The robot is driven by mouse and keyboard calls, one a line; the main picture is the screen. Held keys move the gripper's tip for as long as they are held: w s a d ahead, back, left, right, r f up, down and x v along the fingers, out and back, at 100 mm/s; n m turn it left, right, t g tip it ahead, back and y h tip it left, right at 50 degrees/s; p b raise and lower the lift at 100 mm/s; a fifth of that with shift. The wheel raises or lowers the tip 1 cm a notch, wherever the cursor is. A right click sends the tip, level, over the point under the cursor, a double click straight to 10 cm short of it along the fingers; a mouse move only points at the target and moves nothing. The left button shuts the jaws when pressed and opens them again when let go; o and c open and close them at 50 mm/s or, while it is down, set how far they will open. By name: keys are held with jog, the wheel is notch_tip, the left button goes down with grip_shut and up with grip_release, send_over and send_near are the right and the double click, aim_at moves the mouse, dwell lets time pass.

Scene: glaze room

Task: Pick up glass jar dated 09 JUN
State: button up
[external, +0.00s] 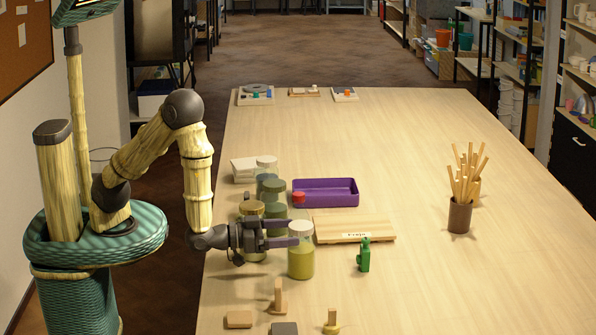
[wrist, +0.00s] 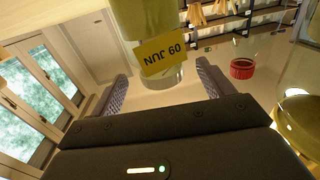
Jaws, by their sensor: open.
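The jar with a yellow label reading 09 JUN (wrist: 160,48) is in the wrist view, upside down in the picture. It appears just ahead of and between the two fingers. In the external view it looks to be the pale-lidded glass jar with yellow-green contents (external: 301,262), upright on the table. My gripper (external: 290,233) is open and reaches right at jar height, its fingertips at the jar's left side. In the wrist view the open gripper (wrist: 165,90) shows clear gaps beside the jar. I cannot tell how deep the jar sits between the fingers.
Several other jars (external: 275,213) stand close on the far side of my gripper. Small wooden pieces (external: 278,300) lie in front. The table's right side is mostly clear.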

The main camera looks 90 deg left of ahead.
aim_at(301, 230)
jog(key=w, duration=0.1)
jog(key=w+p, duration=0.1)
jog(key=w, duration=0.2)
jog(key=shift+a+r, duration=0.15)
jog(key=shift+a, duration=0.1)
grip_shut()
dwell(0.4)
